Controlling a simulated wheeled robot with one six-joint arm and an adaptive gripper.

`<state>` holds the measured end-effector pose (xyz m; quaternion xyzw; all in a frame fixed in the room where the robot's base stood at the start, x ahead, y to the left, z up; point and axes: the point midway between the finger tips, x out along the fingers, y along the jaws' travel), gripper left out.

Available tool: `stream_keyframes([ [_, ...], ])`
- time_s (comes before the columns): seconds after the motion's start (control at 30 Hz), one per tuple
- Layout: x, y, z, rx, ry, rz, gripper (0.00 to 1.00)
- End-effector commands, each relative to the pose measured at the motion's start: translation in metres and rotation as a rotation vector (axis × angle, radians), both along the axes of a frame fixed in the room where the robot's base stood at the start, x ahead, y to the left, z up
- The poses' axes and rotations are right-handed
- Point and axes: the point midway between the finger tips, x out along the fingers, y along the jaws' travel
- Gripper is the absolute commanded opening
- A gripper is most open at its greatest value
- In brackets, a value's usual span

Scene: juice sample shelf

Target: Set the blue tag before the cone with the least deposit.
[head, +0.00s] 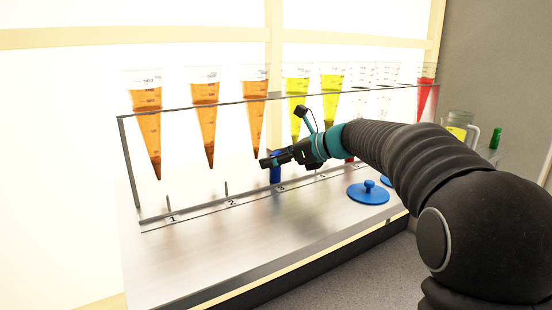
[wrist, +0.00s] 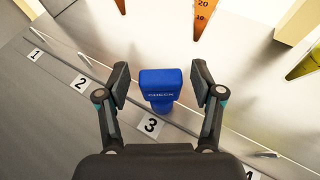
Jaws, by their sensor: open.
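The blue tag (wrist: 160,84), marked CHECK, stands by the number 3 label in the wrist view. In the head view the blue tag (head: 275,173) is partly hidden by my gripper (head: 266,162). My gripper's fingers are open, one on each side of the tag, with gaps showing. Graduated cones hang point-down in a rack: a first orange cone (head: 146,120), a second (head: 205,115), a third (head: 254,105), then two yellow cones (head: 297,100) (head: 332,92), clear ones (head: 385,78) and a red one (head: 427,85). Some orange tips look darker; deposit heights are hard to compare.
A blue round lid with a knob (head: 368,193) lies on the metal shelf (head: 220,262) to the right. A jug (head: 459,128) and a green bottle (head: 495,139) stand beyond my arm. The shelf front below labels 1 and 2 is clear. A rail runs behind the labels.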

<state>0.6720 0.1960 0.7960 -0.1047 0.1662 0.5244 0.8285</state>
Motion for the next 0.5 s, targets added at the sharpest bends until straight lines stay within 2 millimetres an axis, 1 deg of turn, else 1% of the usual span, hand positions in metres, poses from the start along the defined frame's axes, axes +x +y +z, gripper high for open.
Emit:
stream_keyframes([
  [0.13,-0.001,-0.004,0.002,0.0,0.0,-0.001,0.67],
  [0.23,-0.005,-0.013,0.006,0.0,-0.002,-0.002,0.67],
  [0.33,-0.012,-0.027,0.013,0.0,-0.002,-0.002,0.67],
  [0.5,-0.025,-0.056,0.026,0.0,-0.002,-0.004,0.67],
])
